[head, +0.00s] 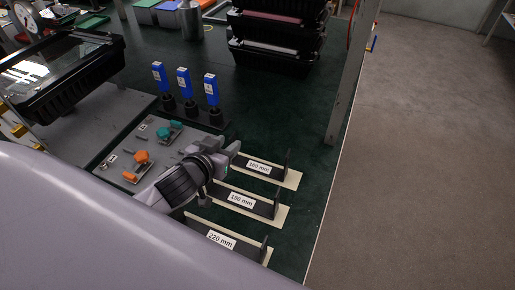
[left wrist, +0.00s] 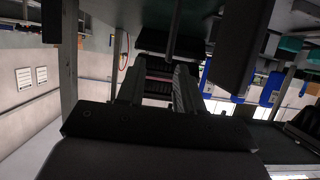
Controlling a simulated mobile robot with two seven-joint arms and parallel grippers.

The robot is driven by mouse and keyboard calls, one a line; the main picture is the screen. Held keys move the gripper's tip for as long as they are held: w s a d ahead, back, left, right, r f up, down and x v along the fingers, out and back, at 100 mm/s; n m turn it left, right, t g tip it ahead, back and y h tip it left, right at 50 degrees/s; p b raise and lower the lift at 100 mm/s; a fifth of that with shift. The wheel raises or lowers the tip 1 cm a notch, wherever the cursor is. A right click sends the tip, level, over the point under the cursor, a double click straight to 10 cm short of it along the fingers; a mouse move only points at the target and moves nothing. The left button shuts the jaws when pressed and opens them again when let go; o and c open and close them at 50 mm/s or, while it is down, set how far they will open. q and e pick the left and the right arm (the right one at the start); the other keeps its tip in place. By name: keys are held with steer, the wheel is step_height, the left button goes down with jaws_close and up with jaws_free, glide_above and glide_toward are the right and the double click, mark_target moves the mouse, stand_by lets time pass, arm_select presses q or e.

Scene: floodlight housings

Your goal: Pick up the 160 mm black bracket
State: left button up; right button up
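The 160 mm black bracket (head: 272,173) lies on a cream strip on the green bench, with a white "160 mm" label and an upright end plate at its right. My left gripper (head: 231,155) is at its left end; the arm hides part of that end, and I cannot tell whether they touch. In the left wrist view my left gripper's fingers (left wrist: 158,80) stand apart with a clear gap and nothing held between them. Dark plates cross the top of that view; I cannot tell which bracket they belong to. My right gripper is not in view.
The 190 mm bracket (head: 262,206) and 220 mm bracket (head: 243,246) lie nearer, parallel to it. A grey fixture plate (head: 115,165) with orange and teal clamps is at left. Blue-topped tools (head: 184,82) stand behind. Black housings (head: 275,45) are stacked at the back, near a grey post (head: 345,90).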

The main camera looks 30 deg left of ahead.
mark_target(231, 136)
arm_select(q)
steer(key=shift+a+x, duration=0.2)
steer(key=shift+x, duration=1.1)
steer(key=shift+a+x, duration=0.2)
steer(key=shift+x, duration=1.05)
steer(key=shift+a+x, duration=0.2)
steer(key=shift+x, duration=1.1)
steer(key=shift+r, duration=0.1)
jaws_close()
